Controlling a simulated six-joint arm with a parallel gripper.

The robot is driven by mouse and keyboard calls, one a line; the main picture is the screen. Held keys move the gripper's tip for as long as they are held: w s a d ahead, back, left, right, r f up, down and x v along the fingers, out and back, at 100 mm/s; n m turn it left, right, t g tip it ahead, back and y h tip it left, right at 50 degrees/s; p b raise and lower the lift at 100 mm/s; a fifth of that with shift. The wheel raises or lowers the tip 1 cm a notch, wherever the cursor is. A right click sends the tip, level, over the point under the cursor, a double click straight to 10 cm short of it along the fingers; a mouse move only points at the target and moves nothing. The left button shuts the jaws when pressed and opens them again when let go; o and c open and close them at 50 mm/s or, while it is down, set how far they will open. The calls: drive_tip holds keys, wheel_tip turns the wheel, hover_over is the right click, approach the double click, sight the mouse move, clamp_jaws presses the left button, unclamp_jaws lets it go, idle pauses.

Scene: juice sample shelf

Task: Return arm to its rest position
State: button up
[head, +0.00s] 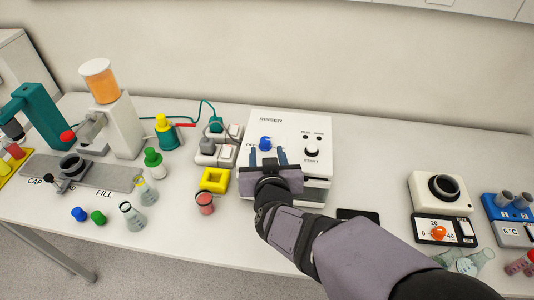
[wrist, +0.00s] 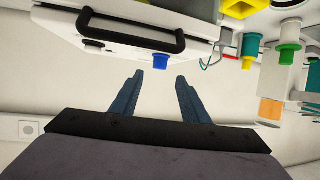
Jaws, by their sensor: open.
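My gripper (head: 267,154) is at the front of a white box-shaped machine (head: 292,127) in the head view, its two blue fingers apart. A blue cap-like piece (head: 265,143) shows just beyond the fingertips. In the wrist view my gripper (wrist: 158,80) is open with nothing between its fingers. The blue piece (wrist: 160,61) there is beyond the fingertips, apart from them. The white machine (wrist: 115,35), with a black handle (wrist: 130,42), fills the upper left of that view. My arm reaches in from the lower right and hides part of the table.
A white device (head: 440,195) stands further right. Bare table lies between the machine and that device.

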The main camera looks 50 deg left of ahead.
drive_tip(key=w+d+h, duration=0.1)
drive_tip(key=w+d, duration=0.2)
drive_tip(key=w+d+m+h+p, duration=0.1)
drive_tip(key=w+d, duration=0.3)
drive_tip(key=w+d+m+p, duration=0.1)
drive_tip(key=w+d, duration=0.2)
drive_tip(key=shift+w+d+f+h, duration=0.2)
drive_tip(key=shift+d+f+h, duration=0.15)
drive_tip(key=shift+h, duration=0.05)
drive_tip(key=w+d+f+m+g+h+p, duration=0.2)
drive_tip(key=d+m+g+h+p, duration=0.3)
drive_tip(key=d, duration=2.8)
drive_tip(key=s+d+m+g+h+p, duration=0.1)
drive_tip(key=s+d+m+g+h, duration=0.1)
drive_tip(key=s+d, duration=0.7)
drive_tip(key=d+m+h, duration=0.1)
drive_tip(key=d+m, duration=0.1)
drive_tip(key=d, duration=0.2)
drive_tip(key=shift+s+h, duration=0.3)
drive_tip(key=shift+s, duration=0.1)
